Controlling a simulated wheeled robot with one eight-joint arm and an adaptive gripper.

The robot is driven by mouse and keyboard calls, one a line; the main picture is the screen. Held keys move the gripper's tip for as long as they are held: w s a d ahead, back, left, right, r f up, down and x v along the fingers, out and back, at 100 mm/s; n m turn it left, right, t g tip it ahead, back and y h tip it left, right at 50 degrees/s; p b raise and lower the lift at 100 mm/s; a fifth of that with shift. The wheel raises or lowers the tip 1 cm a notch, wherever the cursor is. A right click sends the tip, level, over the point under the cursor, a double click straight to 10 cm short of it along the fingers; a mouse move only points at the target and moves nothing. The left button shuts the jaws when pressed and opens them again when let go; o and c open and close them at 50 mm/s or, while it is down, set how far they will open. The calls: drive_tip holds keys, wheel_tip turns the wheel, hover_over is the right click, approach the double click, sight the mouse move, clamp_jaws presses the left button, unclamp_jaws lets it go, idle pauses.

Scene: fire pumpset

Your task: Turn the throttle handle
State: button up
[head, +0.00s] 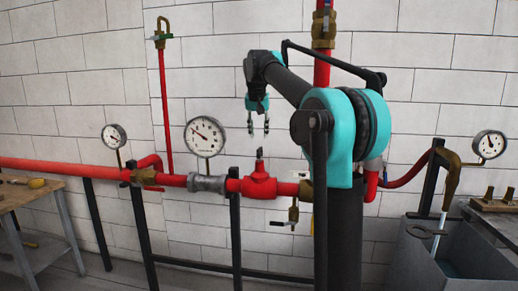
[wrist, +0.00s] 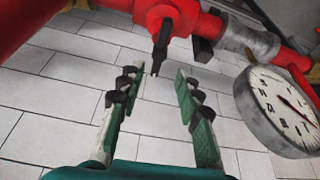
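The throttle handle appears to be the short dark upright lever (head: 259,153) on top of the red valve body (head: 259,184) in the middle of the pipe. In the wrist view the same dark handle (wrist: 161,45) juts from the red valve (wrist: 175,14) toward the gap between my fingers. My gripper (head: 258,131) hangs fingers down just above the handle in the head view. In the wrist view my gripper (wrist: 156,74) is open, its two green fingers with black pads wide apart and empty. The handle tip lies near the fingertip line, with no contact visible.
A large round gauge (head: 205,136) stands left of the valve and shows close by in the wrist view (wrist: 283,112). A small brass tap (head: 292,215) hangs below the pipe. A workbench (head: 25,194) is left; a grey water tank (head: 452,257) is right. White brick wall behind.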

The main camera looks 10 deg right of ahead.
sight(260, 150)
drive_tip(key=x, duration=0.8)
clamp_jaws()
